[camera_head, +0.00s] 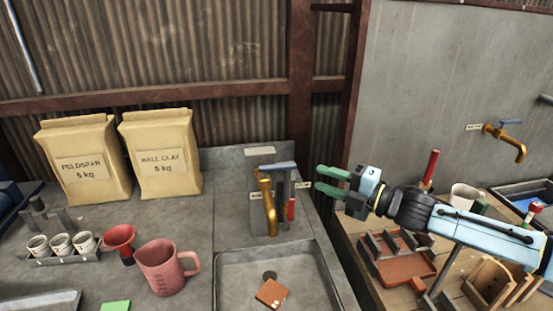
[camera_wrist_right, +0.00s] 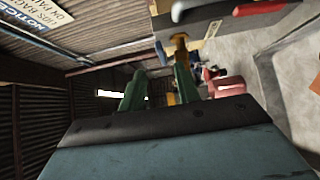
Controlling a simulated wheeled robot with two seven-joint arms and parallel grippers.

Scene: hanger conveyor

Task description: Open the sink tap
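The sink tap (camera_head: 267,208) is a brass spout that curves down at the back of the grey sink (camera_head: 323,268) in the head view. A grey-blue lever (camera_head: 277,166) lies across the top beside it. My right gripper (camera_head: 320,178) is to the right of the tap, its green fingers pointing left toward it. The fingers are apart with nothing visible between them, and a gap separates them from the tap. In the right wrist view, brass (camera_wrist_right: 180,46) shows beyond the open fingers (camera_wrist_right: 158,88). My left gripper is not in view.
A red handle (camera_head: 291,210) stands right of the spout. A pink jug (camera_head: 163,270), red funnel (camera_head: 120,240) and two paper sacks (camera_head: 160,150) stand left of the sink. A brown block (camera_head: 272,293) lies in the basin. Another brass tap (camera_head: 505,140) is on the right wall.

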